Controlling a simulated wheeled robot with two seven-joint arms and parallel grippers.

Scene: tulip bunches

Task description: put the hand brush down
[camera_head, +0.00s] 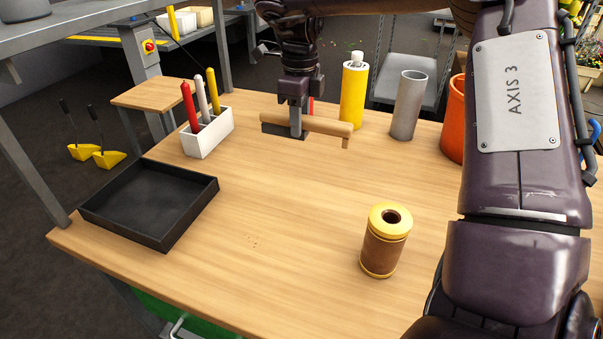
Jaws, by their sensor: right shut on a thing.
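The hand brush (327,126) is a light wooden bar near the back middle of the table. My right gripper (296,121) points down from above and is shut on it, left of its middle. One grey finger covers part of the wood, and a dark piece shows just below. The brush lies roughly crosswise, its right end nearer the yellow bottle. I cannot tell whether it touches the table (290,205) or hangs just above it. My left gripper is not in view.
A white holder (209,134) with coloured tools stands left of the brush. Behind and right are a yellow bottle (353,95), a grey cylinder (408,108) and an orange pot (453,125). A black tray (150,232) is front left, a twine spool (384,248) front right. The middle is clear.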

